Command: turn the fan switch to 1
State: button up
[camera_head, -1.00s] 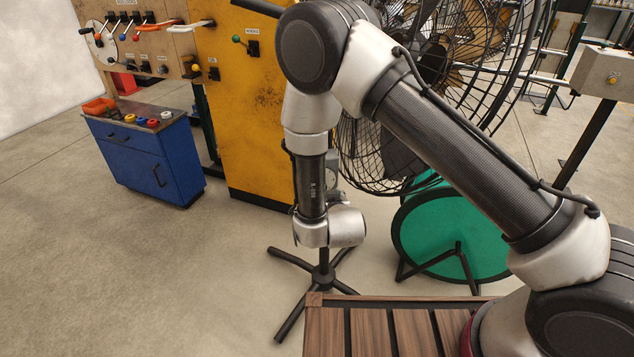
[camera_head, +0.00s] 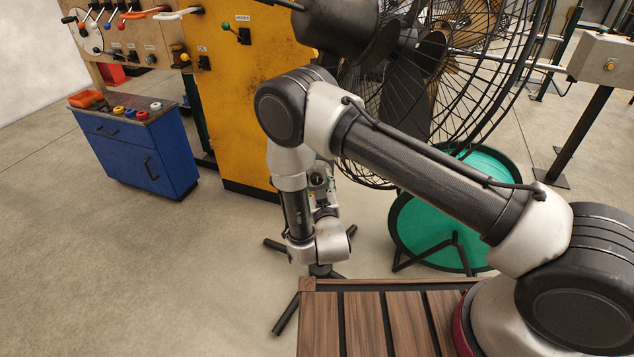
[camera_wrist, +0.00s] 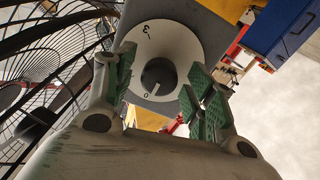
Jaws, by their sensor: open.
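The fan switch is a round white dial (camera_wrist: 187,48) with a dark grey knob (camera_wrist: 160,75) at its middle, on a grey box. In the wrist view a "3" shows at the dial's upper left and a "0" near its lower edge, close to the knob's lower end. My gripper (camera_wrist: 161,88) is open, with its green-padded fingers on either side of the knob. I cannot tell whether they touch it. In the head view my gripper is small and partly hidden by my arm. The large caged fan (camera_head: 440,75) stands behind my arm.
A yellow cabinet (camera_head: 240,120) stands behind the switch, with a blue cabinet (camera_head: 140,160) to its left. A green disc (camera_head: 440,215) with a black rim stands to the right. Dark stand legs (camera_head: 287,315) spread on the floor. The floor at left is clear.

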jog(key=shift+w, duration=0.1)
jog(key=c, duration=1.1)
jog(key=shift+o, duration=0.2)
